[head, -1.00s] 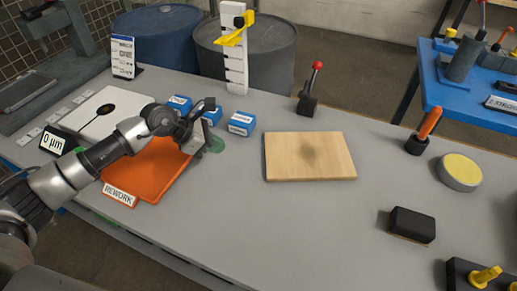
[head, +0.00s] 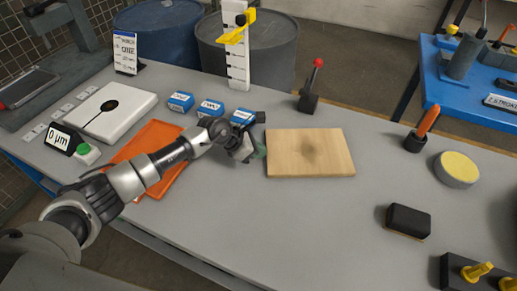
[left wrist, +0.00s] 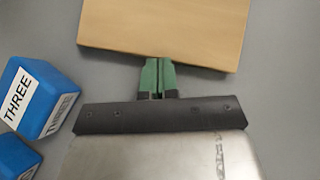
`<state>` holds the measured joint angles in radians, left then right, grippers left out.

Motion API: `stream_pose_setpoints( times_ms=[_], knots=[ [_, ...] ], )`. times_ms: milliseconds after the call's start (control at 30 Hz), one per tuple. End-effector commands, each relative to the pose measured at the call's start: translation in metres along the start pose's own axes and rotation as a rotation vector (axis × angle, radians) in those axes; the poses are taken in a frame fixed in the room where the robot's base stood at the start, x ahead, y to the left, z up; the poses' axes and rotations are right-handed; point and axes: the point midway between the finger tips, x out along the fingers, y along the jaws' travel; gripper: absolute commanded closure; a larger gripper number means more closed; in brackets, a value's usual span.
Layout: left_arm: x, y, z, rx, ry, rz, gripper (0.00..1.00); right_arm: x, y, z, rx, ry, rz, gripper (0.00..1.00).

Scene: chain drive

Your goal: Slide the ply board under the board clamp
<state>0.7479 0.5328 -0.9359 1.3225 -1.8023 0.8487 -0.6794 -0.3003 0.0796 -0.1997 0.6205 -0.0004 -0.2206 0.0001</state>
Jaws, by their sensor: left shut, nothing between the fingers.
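The ply board (head: 310,153) is a pale wooden rectangle with a darker patch in its middle, lying flat on the grey table. It also shows at the top of the left wrist view (left wrist: 165,28). My left gripper (head: 261,151) is at the board's left edge in the head view. Its green fingertips (left wrist: 158,68) are shut together and empty, right at the board's near edge in the wrist view; I cannot tell whether they touch. A black fixture with a red-knobbed lever (head: 311,85) stands behind the board; I cannot tell if it is the board clamp. My right gripper is out of view.
Blue blocks (head: 181,102) stand left of the board, one labelled THREE (left wrist: 38,97). An orange REWORK mat (head: 150,140) lies under my left arm. A white post with a yellow arm (head: 236,45) stands behind. A black block (head: 408,221) and yellow-topped disc (head: 456,169) are at right.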

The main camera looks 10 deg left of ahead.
Motion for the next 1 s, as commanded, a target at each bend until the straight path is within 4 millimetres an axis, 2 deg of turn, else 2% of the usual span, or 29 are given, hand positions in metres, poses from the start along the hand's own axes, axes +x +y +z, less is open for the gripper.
stream_pose_setpoints(
  times_ms=[300, 600, 1000],
  knots=[
    [0.002, 0.000, 0.001, 0.001, -0.001, 0.000, 1.00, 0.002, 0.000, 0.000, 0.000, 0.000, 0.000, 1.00],
    [0.033, 0.000, 0.028, 0.003, -0.001, -0.001, 1.00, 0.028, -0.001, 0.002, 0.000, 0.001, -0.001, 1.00],
    [0.030, 0.001, 0.029, 0.000, 0.002, 0.000, 1.00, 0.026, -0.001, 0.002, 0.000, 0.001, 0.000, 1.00]
  ],
)
